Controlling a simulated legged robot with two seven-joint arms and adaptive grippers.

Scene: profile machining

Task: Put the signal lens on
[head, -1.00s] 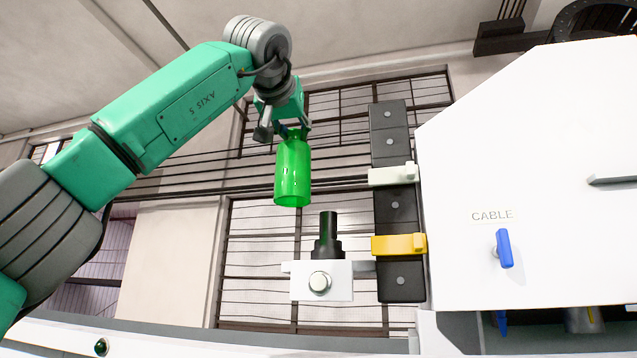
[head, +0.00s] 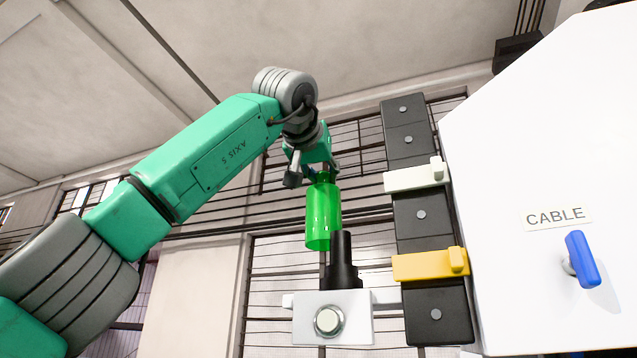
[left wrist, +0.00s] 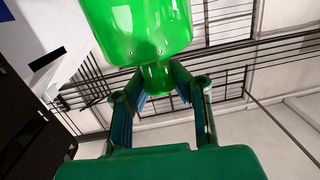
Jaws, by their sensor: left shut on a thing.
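The green translucent signal lens (head: 323,215) hangs below my left gripper (head: 322,175), which is shut on its narrow neck. In the left wrist view the lens (left wrist: 138,30) is between the fingers (left wrist: 160,85), with its wide part away from the palm. A black stepped post (head: 342,262) stands upright on a white bracket (head: 365,318) with a round silver button. In the head view the lens's lower rim is just above and left of the post's top and partly overlaps it. I cannot tell the depth gap. My right gripper is not in view.
A black column (head: 432,315) right of the post carries a white latch (head: 412,178) and a yellow latch (head: 428,265). Farther right is a large white panel (head: 510,130) with a CABLE label and a blue handle (head: 582,258). Left of the post is open.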

